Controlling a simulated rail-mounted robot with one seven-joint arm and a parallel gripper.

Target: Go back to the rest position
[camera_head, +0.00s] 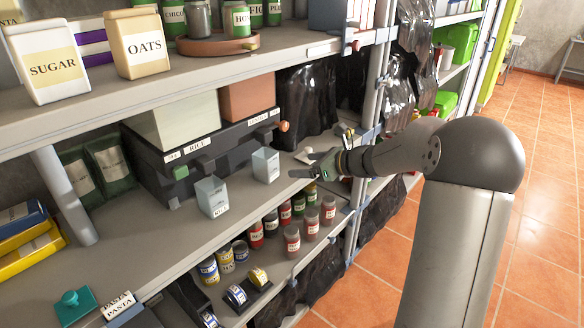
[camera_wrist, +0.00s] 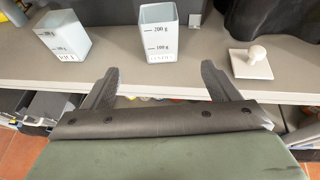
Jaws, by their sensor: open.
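My gripper (camera_head: 304,172) is at the front edge of the middle shelf (camera_head: 240,205) in the head view, with my arm reaching in from the right. In the wrist view my gripper (camera_wrist: 158,85) is open, its two fingers apart with nothing between them. A pale measuring cup (camera_wrist: 159,34) with 100 g and 200 g marks stands on the shelf just beyond the fingers. A second pale cup (camera_wrist: 63,35) stands to its left. Both cups also show in the head view, the nearer one (camera_head: 212,197) and the farther one (camera_head: 265,165); both look upright.
A white knobbed square (camera_wrist: 252,63) lies on the shelf right of the fingers. Dark RICE boxes (camera_head: 200,155) stand behind the cups. Several jars (camera_head: 292,240) and cans (camera_head: 208,270) fill the shelf below. The upper shelf (camera_head: 190,80) overhangs. Open tiled floor (camera_head: 540,190) lies to the right.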

